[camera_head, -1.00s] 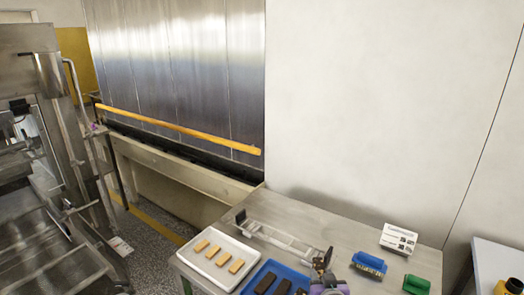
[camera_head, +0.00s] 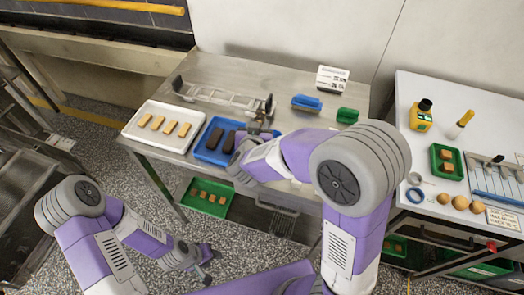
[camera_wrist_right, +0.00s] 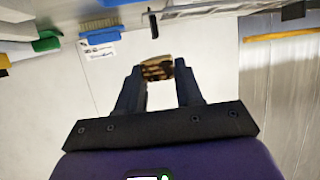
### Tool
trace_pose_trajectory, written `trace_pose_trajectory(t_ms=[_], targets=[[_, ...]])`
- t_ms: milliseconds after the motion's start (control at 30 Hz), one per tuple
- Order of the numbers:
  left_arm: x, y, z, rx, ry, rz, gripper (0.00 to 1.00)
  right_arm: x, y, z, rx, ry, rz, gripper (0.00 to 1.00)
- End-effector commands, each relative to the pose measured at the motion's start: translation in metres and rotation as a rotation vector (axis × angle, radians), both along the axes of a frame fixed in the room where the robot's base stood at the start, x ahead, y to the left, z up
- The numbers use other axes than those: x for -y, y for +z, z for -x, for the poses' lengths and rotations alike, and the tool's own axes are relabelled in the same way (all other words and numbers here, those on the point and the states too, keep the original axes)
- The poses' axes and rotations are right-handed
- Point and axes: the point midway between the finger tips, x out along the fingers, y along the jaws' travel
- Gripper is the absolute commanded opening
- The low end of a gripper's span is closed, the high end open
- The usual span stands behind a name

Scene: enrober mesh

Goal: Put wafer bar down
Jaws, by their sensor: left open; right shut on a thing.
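My right gripper (camera_wrist_right: 157,78) is shut on a small bar (camera_wrist_right: 157,68), mottled dark brown and tan, held between the fingertips in the right wrist view. In the head view my right gripper (camera_head: 258,118) is above the worktable, by the right side of the blue tray; the held bar is hard to make out there. The blue tray (camera_head: 205,154) has dark coated bars (camera_head: 215,138). The white tray (camera_head: 133,128) on its left has several pale wafer bars (camera_head: 170,127). My left gripper (camera_head: 207,262) is open and empty, low over the floor in front of the table.
A metal rack (camera_head: 215,97) lies behind the trays. A blue brush (camera_head: 306,103), a green brush (camera_head: 347,116) and a white card (camera_head: 332,79) are at the table's right. A green tray (camera_head: 190,197) sits on the lower shelf. A white side table (camera_head: 410,150) stands right.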

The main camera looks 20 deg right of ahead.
Motion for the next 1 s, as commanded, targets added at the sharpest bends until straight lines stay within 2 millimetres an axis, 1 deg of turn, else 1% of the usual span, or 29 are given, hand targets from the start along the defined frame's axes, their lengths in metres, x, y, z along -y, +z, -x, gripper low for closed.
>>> trace_pose_trajectory(t_ms=[33,100,233,367,633,667,800,900,1000], targets=[[0.0,0.0,0.0,0.0,0.0,0.0,0.43,-0.004,0.0,0.007,0.0,-0.031,0.001,0.18],[0.0,0.0,0.0,0.0,0.0,0.0,0.43,-0.005,-0.001,0.016,-0.001,-0.078,0.002,0.18],[0.0,0.0,0.0,0.0,0.0,0.0,0.43,-0.007,-0.003,0.028,-0.001,-0.134,0.0,0.18],[0.0,0.0,0.0,0.0,0.0,0.0,0.43,-0.007,-0.003,0.033,0.0,-0.156,-0.002,0.18],[0.0,-0.001,0.0,0.0,0.0,0.0,0.43,-0.006,-0.005,0.032,0.0,-0.156,-0.002,0.18],[0.0,-0.003,0.0,0.0,0.0,0.0,0.43,-0.006,-0.008,0.032,0.0,-0.156,-0.002,0.18],[0.0,-0.017,0.0,0.0,0.0,0.0,0.43,-0.006,-0.034,0.033,-0.002,-0.155,0.001,0.18],[0.0,-0.024,0.0,0.0,0.0,0.0,0.43,-0.006,-0.049,0.032,-0.002,-0.155,0.001,0.18],[0.0,-0.027,0.0,0.0,0.0,0.0,0.43,-0.006,-0.056,0.032,-0.001,-0.155,0.0,0.18]])
